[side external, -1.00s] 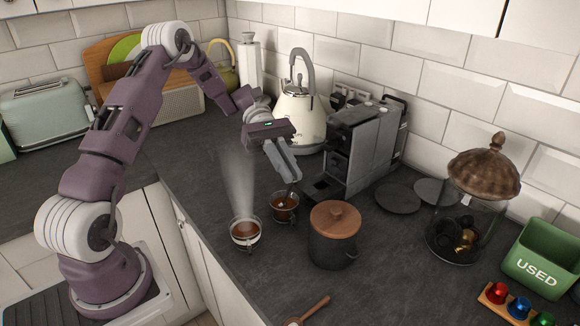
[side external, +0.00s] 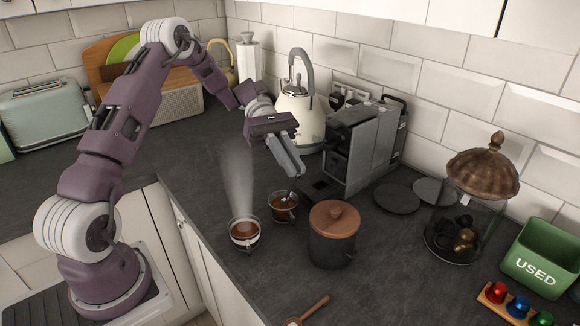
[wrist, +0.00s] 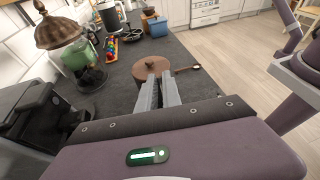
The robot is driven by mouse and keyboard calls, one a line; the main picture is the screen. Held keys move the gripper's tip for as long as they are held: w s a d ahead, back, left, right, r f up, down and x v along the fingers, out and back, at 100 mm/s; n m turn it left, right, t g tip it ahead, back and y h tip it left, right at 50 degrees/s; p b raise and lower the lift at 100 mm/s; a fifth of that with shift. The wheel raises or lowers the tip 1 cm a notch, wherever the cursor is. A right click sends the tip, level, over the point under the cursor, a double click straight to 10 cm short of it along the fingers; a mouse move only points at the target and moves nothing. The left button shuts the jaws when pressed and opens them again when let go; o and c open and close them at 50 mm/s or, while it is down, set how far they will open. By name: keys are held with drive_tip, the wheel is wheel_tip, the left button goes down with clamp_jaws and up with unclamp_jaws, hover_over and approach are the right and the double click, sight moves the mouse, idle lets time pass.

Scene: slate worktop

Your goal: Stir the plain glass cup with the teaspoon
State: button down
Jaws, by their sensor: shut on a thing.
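The plain glass cup (side external: 284,212) holds brown liquid and stands upright on the worktop, just right of a second glass cup (side external: 245,240) with a pale band. My gripper (side external: 299,177) is above and slightly right of the plain cup, tilted downward. It is shut on the teaspoon (side external: 291,193), of which only a thin dark bit shows between the fingertips and the cup. The spoon's bowl is hidden, so I cannot tell how deep it sits. In the wrist view the fingers (wrist: 158,90) are close together; the cups and spoon are out of sight there.
A dark pot (side external: 332,247) with a copper lid stands close right of the plain cup. The coffee machine (side external: 362,150) and white kettle (side external: 300,118) are behind. Steam rises by the banded cup. A wooden scoop (side external: 312,308), lidded glass jar (side external: 462,222) and green bin (side external: 541,258) are farther off.

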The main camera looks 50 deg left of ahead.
drive_tip(key=shift+d+r, duration=0.4)
drive_tip(key=shift+r, duration=0.45)
drive_tip(key=shift+d+r, duration=0.35)
drive_tip(key=shift+r, duration=0.5)
wheel_tip(320, 180, up, 5)
idle(0.4)
